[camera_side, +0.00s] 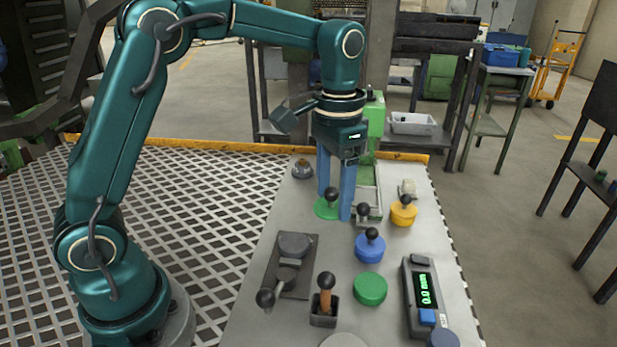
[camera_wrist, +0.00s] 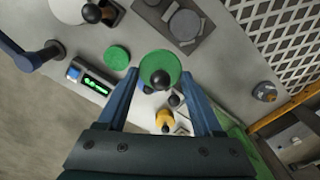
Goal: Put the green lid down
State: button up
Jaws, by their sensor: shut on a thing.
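The green lid (camera_side: 326,210) is a flat green disc with a black knob on top. It sits between the two blue fingers of my gripper (camera_side: 335,211), near their tips, over the grey bench.
A blue lid (camera_side: 370,250) and a yellow lid (camera_side: 403,214), both black-knobbed, stand close by. A digital gauge (camera_side: 424,297), a lever with a wooden grip (camera_side: 325,300) and a dark plate with round grey parts (camera_side: 293,248) surround the knobless green piece. A green machine (camera_side: 374,120) stands behind.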

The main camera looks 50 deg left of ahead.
jog(key=shift+s+a+r, duration=0.1)
jog(key=shift+a+r, duration=0.45)
jog(key=shift+a, duration=0.35)
jog(key=shift+a+r, duration=0.1)
jog(key=shift+a, duration=0.1)
jog(key=shift+a+m, duration=0.3)
jog(key=shift+m, duration=0.7)
jog(key=s+a+f+n, duration=0.1)
jog(key=s+a, duration=0.2)
jog(key=a, duration=0.6)
jog(key=s+a+f+n, duration=0.1)
jog(key=s+a, duration=0.3)
jog(key=a, duration=0.6)
send_over(292, 217)
notch_tip(292, 217, down, 7)
jog(key=shift+d, duration=0.1)
jog(key=shift+f, duration=1.9)
jog(key=shift+f, duration=0.1)
